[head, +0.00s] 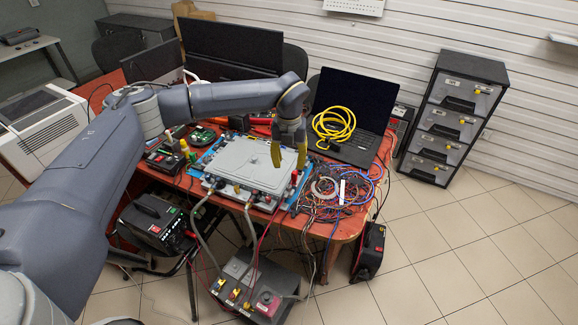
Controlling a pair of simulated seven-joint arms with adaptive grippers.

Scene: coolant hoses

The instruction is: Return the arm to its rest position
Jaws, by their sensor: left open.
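My left gripper (289,157) hangs fingers-down over the right part of a light grey lidded unit (238,160) on the table. Its two yellow-tipped fingers are apart, with nothing seen between them. Whether the fingertips touch the unit is not clear. My left arm reaches in from the left, across the table. Grey hoses (250,226) run from the front of the unit down to a dark grey box (240,277) on the floor. How the hose ends sit at the unit is too small to tell. My right gripper is not in view.
Tangled wires (345,190) cover the table's right front corner. A laptop (358,110) with a coiled yellow cable (334,125) stands behind them. Monitors (232,45) stand at the back. A drawer cabinet (453,115) stands right of the table. The tiled floor at right is clear.

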